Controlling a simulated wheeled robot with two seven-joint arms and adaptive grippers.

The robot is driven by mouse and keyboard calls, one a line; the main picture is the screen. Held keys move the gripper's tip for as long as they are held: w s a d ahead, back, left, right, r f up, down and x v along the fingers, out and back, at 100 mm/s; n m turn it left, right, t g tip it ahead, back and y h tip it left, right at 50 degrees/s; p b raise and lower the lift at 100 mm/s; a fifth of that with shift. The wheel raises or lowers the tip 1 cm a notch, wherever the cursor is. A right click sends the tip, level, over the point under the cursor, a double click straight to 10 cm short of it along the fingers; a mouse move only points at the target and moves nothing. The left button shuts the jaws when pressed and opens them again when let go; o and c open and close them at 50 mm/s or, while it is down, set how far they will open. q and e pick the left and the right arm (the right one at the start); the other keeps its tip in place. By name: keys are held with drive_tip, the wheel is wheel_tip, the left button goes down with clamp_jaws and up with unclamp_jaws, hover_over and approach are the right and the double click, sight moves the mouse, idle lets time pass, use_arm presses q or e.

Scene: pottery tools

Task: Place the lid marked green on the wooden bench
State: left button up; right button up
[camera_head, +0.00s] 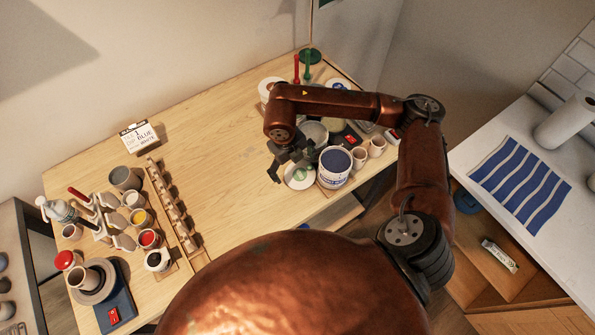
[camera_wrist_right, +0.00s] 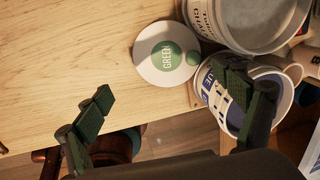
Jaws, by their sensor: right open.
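The lid marked GREEN (camera_wrist_right: 152,66) is a white disc with a green round label and a small green spot at its rim. In the right wrist view it lies flat on the wooden bench (camera_wrist_right: 70,55), near the front edge and close beside the containers. In the head view the lid (camera_head: 298,184) shows partly below my right gripper (camera_head: 291,166). The right gripper is open and empty, its fingers spread over the front edge of the bench top (camera_head: 225,130). In the wrist view the fingertips (camera_wrist_right: 168,97) stand apart, on the near side of the lid. My left gripper is not in view.
A white and blue bucket (camera_head: 334,180) and a grey tub (camera_wrist_right: 250,45) stand right of the lid. Cups (camera_head: 360,156) stand farther right. Jars and a wooden rack (camera_head: 172,205) fill the left end. The middle of the bench is clear.

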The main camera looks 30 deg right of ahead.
sight(301, 175)
drive_tip(key=shift+w+d+f, duration=0.1)
drive_tip(key=shift+d+f, duration=0.05)
drive_tip(key=shift+d, duration=0.35)
drive_tip(key=shift+d+f, duration=0.25)
drive_tip(key=shift+f, duration=0.6)
drive_tip(key=shift+d+f+p, duration=0.15)
drive_tip(key=shift+d+f, duration=0.1)
drive_tip(key=shift+f, duration=1.15)
drive_tip(key=shift+d+f+p, duration=0.15)
drive_tip(key=shift+d+f, duration=0.05)
drive_tip(key=shift+f, duration=1.15)
drive_tip(key=shift+c, duration=0.6)
drive_tip(key=c, duration=0.9)
drive_tip(key=shift+r, duration=0.15)
drive_tip(key=shift+c, duration=0.2)
